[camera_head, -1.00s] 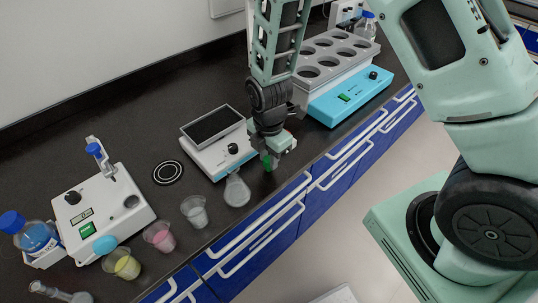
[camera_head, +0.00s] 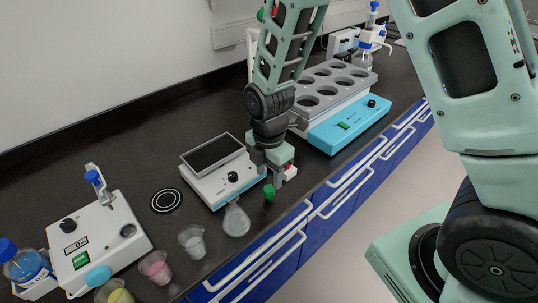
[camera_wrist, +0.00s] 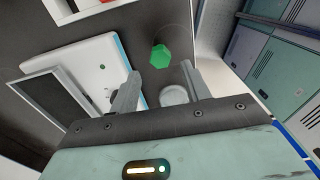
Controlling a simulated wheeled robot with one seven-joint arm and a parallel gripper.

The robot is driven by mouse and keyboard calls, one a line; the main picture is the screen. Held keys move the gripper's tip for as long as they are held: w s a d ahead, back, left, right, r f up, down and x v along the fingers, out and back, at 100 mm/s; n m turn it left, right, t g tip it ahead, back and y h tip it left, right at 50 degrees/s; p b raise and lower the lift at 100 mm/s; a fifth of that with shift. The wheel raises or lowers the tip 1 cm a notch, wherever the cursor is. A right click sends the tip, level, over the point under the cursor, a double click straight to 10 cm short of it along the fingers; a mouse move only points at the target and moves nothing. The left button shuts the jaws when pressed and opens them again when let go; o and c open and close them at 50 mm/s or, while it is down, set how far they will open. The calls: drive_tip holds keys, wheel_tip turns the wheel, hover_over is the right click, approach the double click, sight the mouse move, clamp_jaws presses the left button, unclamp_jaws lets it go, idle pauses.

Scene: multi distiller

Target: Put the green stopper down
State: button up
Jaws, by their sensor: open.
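The green stopper (camera_head: 269,191) rests on the dark bench top near the front edge, just right of a conical flask (camera_head: 236,220). The stopper shows whole in the wrist view (camera_wrist: 160,56), beyond the tips of my gripper. My gripper (camera_head: 283,174) is just above and right of the stopper in the head view. Its two fingers (camera_wrist: 160,78) are apart in the wrist view, with nothing held between them. The stopper looks clear of both fingers.
A scale (camera_head: 228,184) stands just left of my gripper, and a blue-based block with holes (camera_head: 350,124) stands behind right. Cups (camera_head: 193,241) and a stirrer device (camera_head: 97,243) are at the left. The bench front edge is close.

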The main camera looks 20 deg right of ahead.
sight(269, 188)
wheel_tip(269, 188, up, 7)
drive_tip(key=s+a+r+m, duration=0.3)
drive_tip(key=s+m, duration=0.4)
drive_tip(key=s, duration=0.3)
drive_tip(key=s+a+r+m, duration=0.3)
drive_tip(key=s+m, duration=0.4)
drive_tip(key=s, duration=0.3)
drive_tip(key=shift+a+r+y+b, duration=0.15)
drive_tip(key=shift+r+y+b, duration=0.2)
drive_tip(key=shift+r, duration=0.35)
